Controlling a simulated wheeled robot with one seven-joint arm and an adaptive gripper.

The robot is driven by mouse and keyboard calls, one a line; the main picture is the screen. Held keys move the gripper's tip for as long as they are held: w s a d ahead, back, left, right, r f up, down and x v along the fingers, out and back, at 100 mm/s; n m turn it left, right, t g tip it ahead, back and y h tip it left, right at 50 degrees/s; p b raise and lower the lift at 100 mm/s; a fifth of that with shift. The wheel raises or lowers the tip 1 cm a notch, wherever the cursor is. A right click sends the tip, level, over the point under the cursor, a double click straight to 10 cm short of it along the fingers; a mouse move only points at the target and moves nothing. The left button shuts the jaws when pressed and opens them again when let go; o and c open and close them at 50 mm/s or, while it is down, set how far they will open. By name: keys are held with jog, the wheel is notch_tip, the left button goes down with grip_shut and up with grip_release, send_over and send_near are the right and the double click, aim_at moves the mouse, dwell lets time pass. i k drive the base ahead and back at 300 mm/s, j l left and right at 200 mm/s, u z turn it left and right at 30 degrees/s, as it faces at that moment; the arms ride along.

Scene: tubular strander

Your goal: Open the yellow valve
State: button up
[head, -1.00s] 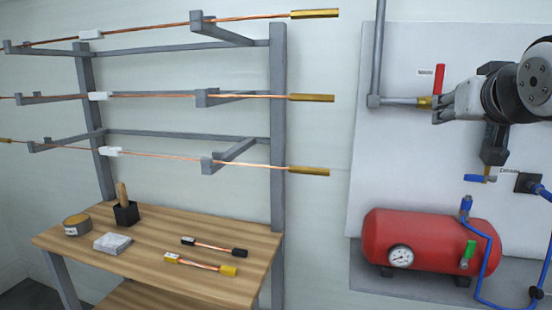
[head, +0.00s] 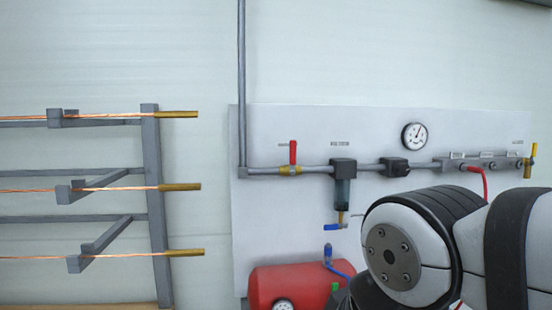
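The yellow valve (head: 532,161) is at the right end of the manifold on the white wall panel. Its yellow handle stands about upright, just above the end of my arm links in the picture. My arm fills the lower right of the head view, below and in front of the manifold. My gripper is not visible, so its opening and what it holds are hidden.
The pipe line carries a red-handled valve (head: 292,155), a filter (head: 343,182) and a pressure gauge (head: 414,136). A blue valve (head: 334,227) hangs below the filter. A red tank (head: 290,285) stands below. A rack (head: 152,200) with copper rods is at left.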

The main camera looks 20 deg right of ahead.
aim_at(534, 150)
jog(key=j+z, duration=0.15)
jog(key=z, duration=1.85)
jog(key=i+j, duration=0.05)
